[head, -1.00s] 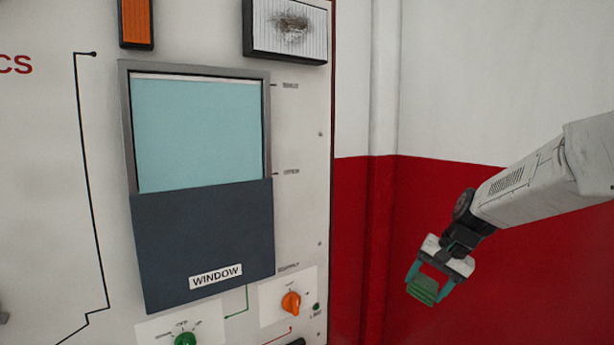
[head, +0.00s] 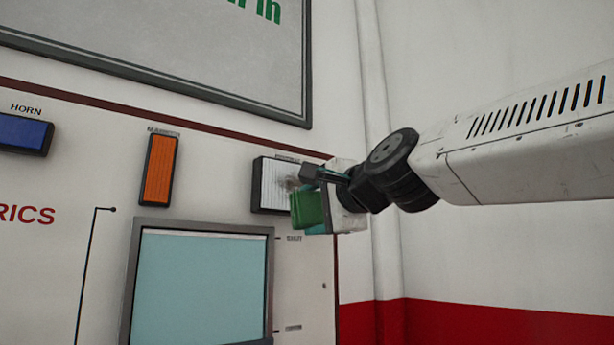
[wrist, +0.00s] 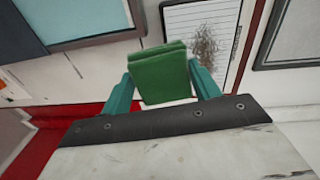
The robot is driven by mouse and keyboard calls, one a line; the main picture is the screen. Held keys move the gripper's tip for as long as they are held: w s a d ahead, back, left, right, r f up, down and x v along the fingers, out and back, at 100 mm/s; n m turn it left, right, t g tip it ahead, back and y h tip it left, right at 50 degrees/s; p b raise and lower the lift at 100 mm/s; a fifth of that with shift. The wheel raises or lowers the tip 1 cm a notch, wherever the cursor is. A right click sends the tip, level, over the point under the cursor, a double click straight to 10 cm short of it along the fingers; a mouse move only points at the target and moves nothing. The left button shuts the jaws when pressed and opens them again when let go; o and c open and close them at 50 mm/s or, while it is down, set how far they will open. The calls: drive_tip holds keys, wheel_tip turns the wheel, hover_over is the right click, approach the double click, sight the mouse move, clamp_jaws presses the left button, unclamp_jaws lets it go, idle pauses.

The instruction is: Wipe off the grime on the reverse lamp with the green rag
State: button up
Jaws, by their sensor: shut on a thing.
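The reverse lamp (head: 268,184) is a white ribbed rectangle in a dark frame, high on the right side of the panel. It also shows in the wrist view (wrist: 182,22). A dark, scratchy patch of grime (wrist: 205,45) lies on its lens. My gripper (head: 318,208) is shut on the folded green rag (head: 307,208), which also shows between the teal fingers in the wrist view (wrist: 163,75). In the head view the rag and gripper overlap the lamp's right part and hide some of the grime. I cannot tell whether the rag touches the lens.
An orange marker lamp (head: 159,170) and a blue horn lamp (head: 22,134) sit to the left. The framed window (head: 200,290) is below. A large framed board (head: 200,50) hangs above. The wall (head: 500,250) right of the panel is bare.

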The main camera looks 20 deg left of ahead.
drive_tip(key=y, duration=0.1)
approach(272, 184)
drive_tip(key=shift+x, duration=1.95)
drive_tip(key=shift+x, duration=1.25)
drive_tip(key=shift+w+d, duration=0.1)
drive_tip(key=shift+w, duration=0.05)
drive_tip(key=w+d, duration=0.7)
drive_tip(key=w, duration=0.2)
drive_tip(key=shift+d, duration=0.3)
drive_tip(key=shift+n, duration=0.3)
drive_tip(key=shift+s+a, duration=1.3)
drive_tip(key=shift+s, duration=0.25)
drive_tip(key=shift+s+a, duration=1.25)
drive_tip(key=shift+s, duration=0.3)
drive_tip(key=shift+s+a+f, duration=0.1)
drive_tip(key=shift+s+a, duration=1.3)
